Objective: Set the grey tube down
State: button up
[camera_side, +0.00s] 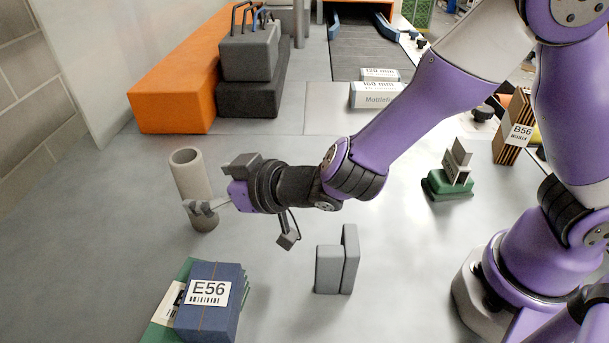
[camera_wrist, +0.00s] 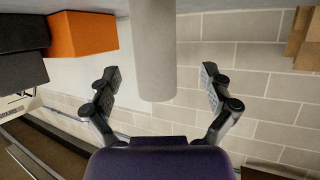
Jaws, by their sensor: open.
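The grey tube (camera_side: 191,172) stands on the grey work surface at the left of the side view, hollow end up. It leans slightly in the picture, much as the wall edges do. My gripper (camera_side: 201,207) reaches its lower part from the right, with a finger showing across its front. In the wrist view the tube (camera_wrist: 153,45) comes down from the top edge between my spread fingers, with a gap on each side. My gripper (camera_wrist: 160,80) is open there. The side view hides part of the tube's lower right side behind the fingers.
Blue E56 package (camera_side: 209,303) lies at front left. Grey blocks (camera_side: 335,266) stand at front centre. An orange block (camera_side: 180,85) and dark blocks (camera_side: 250,97) stand behind. The surface around the tube is clear.

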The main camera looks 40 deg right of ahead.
aim_at(204, 186)
jog(key=x, duration=0.5)
jog(key=shift+w+d+f, duration=0.15)
jog(key=shift+w+f, duration=0.15)
jog(key=shift+w, duration=0.05)
jog(key=c, duration=1.4)
jog(key=shift+o, duration=0.2)
notch_tip(204, 186, up, 9)
jog(key=d+f+m+h, duration=0.3)
jog(key=d+m+h, duration=0.45)
jog(key=d, duration=0.65)
jog(key=s+d+r+m+g+h, duration=0.1)
jog(key=s+d+m+g+h, duration=0.2)
jog(key=s+d+m+h, duration=0.3)
jog(key=s+d+r+m+g+h, duration=0.1)
jog(key=s+d+m+g+h, duration=0.25)
jog(key=d, duration=0.55)
jog(key=shift+m+g, duration=0.4)
jog(key=shift+g, duration=0.15)
jog(key=shift+s+d+f, duration=0.1)
jog(key=shift+s+f, duration=0.05)
jog(key=shift+f, duration=1.15)
jog(key=shift+s+d+f, duration=0.1)
jog(key=shift+s+f, duration=0.05)
jog(key=shift+f, duration=1.1)
jog(key=shift+s+d+f, duration=0.1)
jog(key=shift+s+f, duration=0.05)
jog(key=shift+f, duration=1.15)
